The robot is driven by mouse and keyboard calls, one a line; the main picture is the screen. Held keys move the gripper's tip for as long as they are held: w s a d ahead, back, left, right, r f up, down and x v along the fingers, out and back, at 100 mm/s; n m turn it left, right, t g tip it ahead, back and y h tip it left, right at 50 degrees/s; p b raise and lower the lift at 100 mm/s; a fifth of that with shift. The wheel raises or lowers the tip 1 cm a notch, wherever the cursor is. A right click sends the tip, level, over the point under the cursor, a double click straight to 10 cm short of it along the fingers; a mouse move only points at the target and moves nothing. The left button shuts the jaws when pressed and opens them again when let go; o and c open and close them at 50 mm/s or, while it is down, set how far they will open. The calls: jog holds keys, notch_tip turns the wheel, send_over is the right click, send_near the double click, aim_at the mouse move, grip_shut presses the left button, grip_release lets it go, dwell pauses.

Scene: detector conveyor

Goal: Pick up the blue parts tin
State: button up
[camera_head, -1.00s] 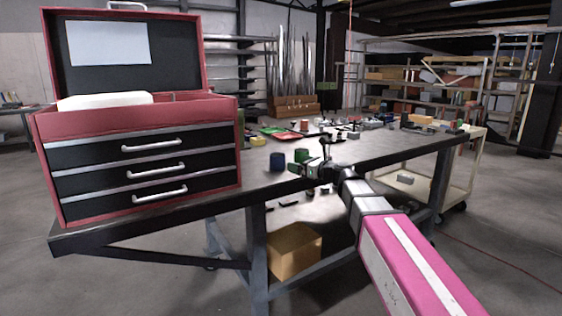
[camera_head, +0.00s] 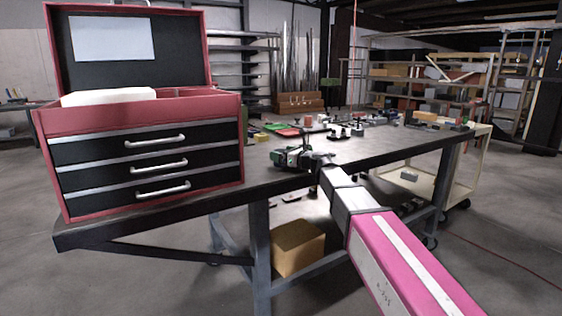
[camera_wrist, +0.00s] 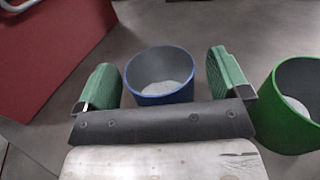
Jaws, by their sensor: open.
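The blue parts tin (camera_wrist: 160,77) is a round, open-topped cup standing on the bench, seen in the wrist view from above and behind. My gripper (camera_wrist: 164,72) is open, with one green finger pad on each side of the tin. Gaps show between the pads and the tin's wall, wider on the right. In the head view my gripper (camera_head: 292,156) is low over the bench and hides the tin.
A green tin (camera_wrist: 297,105) stands close to the right finger. The red toolbox (camera_head: 140,120) stands at left on the bench (camera_head: 215,203); its red side (camera_wrist: 52,58) shows in the wrist view. Several small parts lie farther back on the bench.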

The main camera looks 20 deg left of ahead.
jog(key=shift+w+a, duration=0.1)
jog(key=shift+a, duration=0.1)
jog(key=c, duration=1)
jog(key=shift+r, duration=0.1)
